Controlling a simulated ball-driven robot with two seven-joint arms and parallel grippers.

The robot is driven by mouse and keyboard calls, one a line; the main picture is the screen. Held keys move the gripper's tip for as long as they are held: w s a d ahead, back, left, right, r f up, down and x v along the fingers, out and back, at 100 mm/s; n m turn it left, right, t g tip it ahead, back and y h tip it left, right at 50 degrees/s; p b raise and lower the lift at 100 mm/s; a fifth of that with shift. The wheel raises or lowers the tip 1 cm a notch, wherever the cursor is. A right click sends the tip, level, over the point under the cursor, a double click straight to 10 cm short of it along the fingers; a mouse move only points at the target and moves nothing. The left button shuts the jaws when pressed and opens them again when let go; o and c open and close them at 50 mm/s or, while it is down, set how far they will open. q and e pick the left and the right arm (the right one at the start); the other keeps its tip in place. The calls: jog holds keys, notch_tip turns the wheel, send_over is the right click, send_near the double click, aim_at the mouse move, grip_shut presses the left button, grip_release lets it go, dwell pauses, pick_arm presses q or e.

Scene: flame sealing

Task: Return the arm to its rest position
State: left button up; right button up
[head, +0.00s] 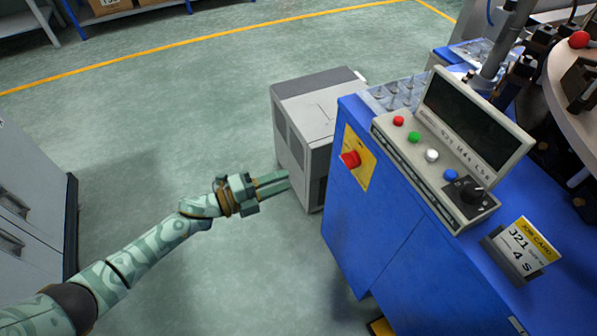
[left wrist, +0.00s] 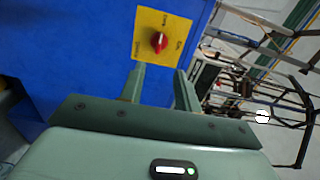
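My left arm reaches in from the lower left of the head view. Its green gripper (head: 286,182) is in mid-air over the floor, left of the blue cabinet (head: 385,240) and in front of the grey box unit. In the left wrist view the two fingers of the left gripper (left wrist: 160,74) stand apart with nothing between them. Beyond them is a red rotary switch (left wrist: 158,41) on a yellow plate. That red switch (head: 350,159) is also in the head view, on the cabinet's side, apart from the gripper. My right gripper is in neither view.
A grey box unit (head: 315,105) stands on the floor beside the cabinet. A control panel (head: 440,150) with coloured buttons and a job card (head: 527,246) are on the cabinet top. Grey drawers (head: 30,215) stand at the left. The green floor between is clear.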

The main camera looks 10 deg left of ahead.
pick_arm(q)
jog(key=shift+s+a, duration=0.25)
jog(key=shift+a, duration=0.15)
